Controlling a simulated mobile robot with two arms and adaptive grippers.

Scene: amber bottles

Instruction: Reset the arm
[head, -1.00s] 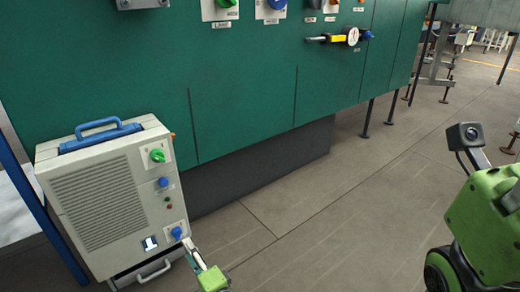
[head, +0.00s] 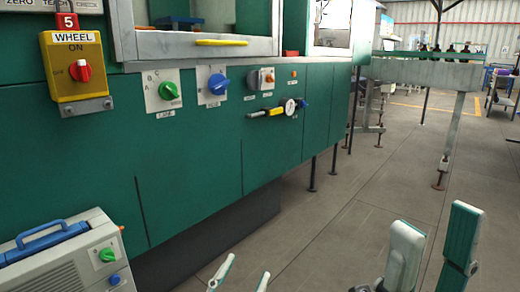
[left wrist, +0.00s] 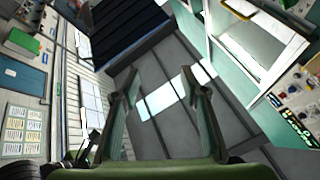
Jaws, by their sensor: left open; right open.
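My left gripper (head: 241,278) shows at the bottom middle of the head view, only its fingertips in frame. The two fingertips are apart with nothing between them. In the left wrist view its fingers (left wrist: 160,105) are spread, with only the far floor and room seen between them. My right gripper (head: 432,245) is at the bottom right of the head view, its two pale and green fingers pointing up, open and empty. Neither gripper touches anything that I can see.
A green machine (head: 190,190) with knobs runs along the left. A yellow wheel switch box (head: 77,68) is at upper left. A grey cabinet with a blue handle (head: 60,262) stands at lower left. Dark bottles (head: 450,48) stand on a far conveyor (head: 425,72). Floor at right is open.

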